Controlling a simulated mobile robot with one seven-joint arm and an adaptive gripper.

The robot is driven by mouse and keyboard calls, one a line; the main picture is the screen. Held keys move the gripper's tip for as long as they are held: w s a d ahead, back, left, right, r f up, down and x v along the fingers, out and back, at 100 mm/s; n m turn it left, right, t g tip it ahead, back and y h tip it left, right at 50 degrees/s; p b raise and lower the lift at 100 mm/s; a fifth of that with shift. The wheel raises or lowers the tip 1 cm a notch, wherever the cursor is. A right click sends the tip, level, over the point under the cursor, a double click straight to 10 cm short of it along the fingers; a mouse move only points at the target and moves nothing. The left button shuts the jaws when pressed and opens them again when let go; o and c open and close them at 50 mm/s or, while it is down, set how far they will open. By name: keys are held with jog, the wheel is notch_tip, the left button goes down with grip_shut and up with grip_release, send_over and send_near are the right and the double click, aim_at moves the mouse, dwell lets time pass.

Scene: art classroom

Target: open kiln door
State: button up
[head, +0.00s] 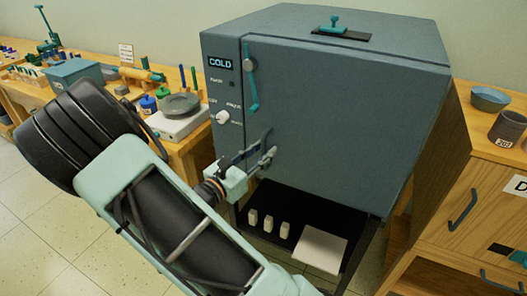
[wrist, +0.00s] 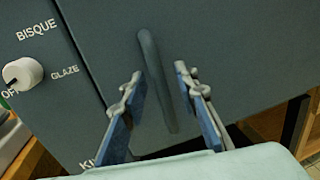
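The kiln (head: 330,120) is a blue-grey box with a COLD display, and its front door (head: 345,125) is shut. A teal lever (head: 253,92) with a grey round pivot hangs near the door's upper left edge. A dark grey bar handle (wrist: 150,60) stands on the door in the wrist view; my gripper largely hides it in the head view. My gripper (head: 268,146) is open at the door's lower left. In the wrist view, my gripper's fingers (wrist: 158,76) lie on either side of the bar, with gaps visible on both sides.
A white dial (head: 223,117) sits on the panel left of the door. Below the kiln, a shelf holds small white posts (head: 268,222) and a pale slab (head: 320,249). A wooden cabinet (head: 490,205) stands right; a cluttered bench (head: 185,146) stands left.

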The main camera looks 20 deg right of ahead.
jog(key=shift+w+d, duration=0.15)
jog(key=shift+d, duration=0.15)
grip_shut()
dwell(0.3)
